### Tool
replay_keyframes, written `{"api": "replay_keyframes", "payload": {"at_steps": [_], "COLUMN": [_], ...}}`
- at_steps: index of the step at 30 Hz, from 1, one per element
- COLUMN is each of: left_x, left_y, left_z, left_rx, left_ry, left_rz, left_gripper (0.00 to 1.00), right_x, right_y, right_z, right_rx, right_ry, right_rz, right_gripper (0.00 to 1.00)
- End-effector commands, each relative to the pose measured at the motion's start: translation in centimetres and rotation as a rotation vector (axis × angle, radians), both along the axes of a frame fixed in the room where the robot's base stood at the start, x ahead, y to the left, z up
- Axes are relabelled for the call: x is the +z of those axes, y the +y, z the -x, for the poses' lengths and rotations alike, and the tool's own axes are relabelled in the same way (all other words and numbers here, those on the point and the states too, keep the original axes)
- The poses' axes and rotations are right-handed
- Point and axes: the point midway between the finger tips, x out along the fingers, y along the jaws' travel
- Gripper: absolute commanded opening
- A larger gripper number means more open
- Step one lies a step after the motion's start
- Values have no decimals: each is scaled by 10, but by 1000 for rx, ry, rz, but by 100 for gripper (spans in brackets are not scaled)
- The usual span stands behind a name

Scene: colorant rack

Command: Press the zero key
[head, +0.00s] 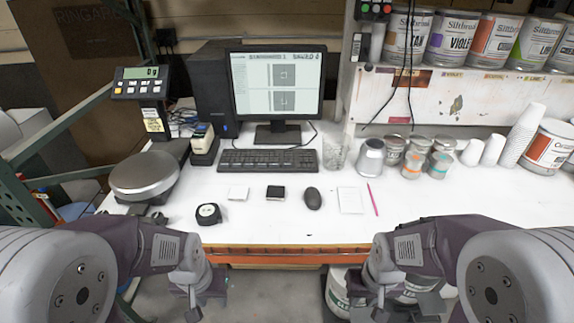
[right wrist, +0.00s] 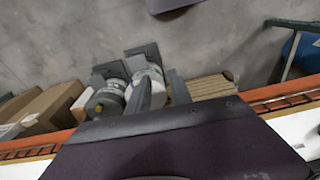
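The scale's indicator (head: 140,82) stands on a post at the left of the bench. The labels are too small to read, so I cannot tell which is the zero key. The round steel scale pan (head: 145,174) in front of it is empty. My left gripper (head: 207,290) hangs low in front of the bench edge, well away from the indicator. My right gripper (head: 408,298) hangs low at the right.
The bench (head: 260,225) holds a keyboard (head: 268,160), monitor (head: 276,85), mouse (head: 312,198), tape measure (head: 208,214) and small cans (head: 412,165). A green rack post (head: 60,125) slants beside the scale. The bench's front strip is mostly clear.

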Motion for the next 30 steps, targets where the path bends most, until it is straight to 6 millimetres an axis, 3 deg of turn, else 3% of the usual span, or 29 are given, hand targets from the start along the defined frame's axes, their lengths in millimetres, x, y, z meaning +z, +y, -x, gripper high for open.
{"api": "replay_keyframes", "payload": {"at_steps": [1, 2, 30], "left_x": [0, 0, 0], "left_y": [0, 0, 0], "left_z": [0, 0, 0], "left_rx": [0, 0, 0], "left_ry": [0, 0, 0], "left_rz": [0, 0, 0], "left_gripper": [36, 36, 36], "right_x": [0, 0, 0], "right_y": [0, 0, 0], "right_z": [0, 0, 0], "right_rx": [0, 0, 0], "right_ry": [0, 0, 0], "right_rz": [0, 0, 0], "right_gripper": [9, 0, 0]}}
